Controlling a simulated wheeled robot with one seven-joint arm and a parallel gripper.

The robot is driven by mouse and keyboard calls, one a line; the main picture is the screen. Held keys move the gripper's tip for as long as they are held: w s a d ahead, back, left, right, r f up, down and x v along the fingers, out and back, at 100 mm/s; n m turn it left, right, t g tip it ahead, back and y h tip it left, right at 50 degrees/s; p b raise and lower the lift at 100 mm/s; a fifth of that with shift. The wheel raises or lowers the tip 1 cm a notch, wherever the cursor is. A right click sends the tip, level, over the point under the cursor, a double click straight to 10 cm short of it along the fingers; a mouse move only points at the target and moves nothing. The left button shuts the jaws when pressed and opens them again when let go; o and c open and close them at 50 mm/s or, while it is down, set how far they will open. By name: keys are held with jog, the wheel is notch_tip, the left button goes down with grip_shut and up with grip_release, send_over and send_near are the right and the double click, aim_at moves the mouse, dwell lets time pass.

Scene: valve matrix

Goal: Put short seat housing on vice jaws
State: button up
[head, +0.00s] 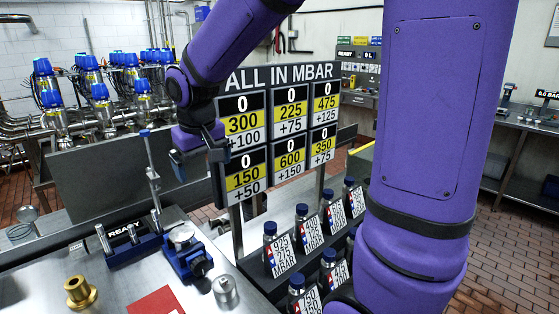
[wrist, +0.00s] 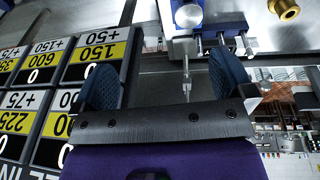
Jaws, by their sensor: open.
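The blue vice (head: 192,262) stands on the steel bench, with a round silver piece (head: 181,235) at its top; I cannot tell if that piece is part of the vice. A brass flanged part (head: 80,292) stands on the bench to the left, and a short silver cylinder (head: 225,290) stands just right of the vice. I cannot tell which is the short seat housing. My gripper (head: 200,160) is open and empty, high above and behind the vice, beside the sign board. In the wrist view, the vice (wrist: 207,32) lies beyond my open fingers (wrist: 165,78).
A sign board (head: 280,130) stands right of my gripper. A rack of blue-capped bottles (head: 280,255) sits below it. A red sheet (head: 158,302) lies at the bench front.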

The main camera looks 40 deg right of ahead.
jog(key=s+d+r+t, duration=0.1)
jog(key=s+r, duration=0.2)
jog(key=s, duration=0.7)
jog(key=s+d+r+t+y, duration=0.1)
jog(key=s+d+r+t, duration=0.1)
jog(key=s, duration=0.9)
jog(key=shift+v, duration=0.9)
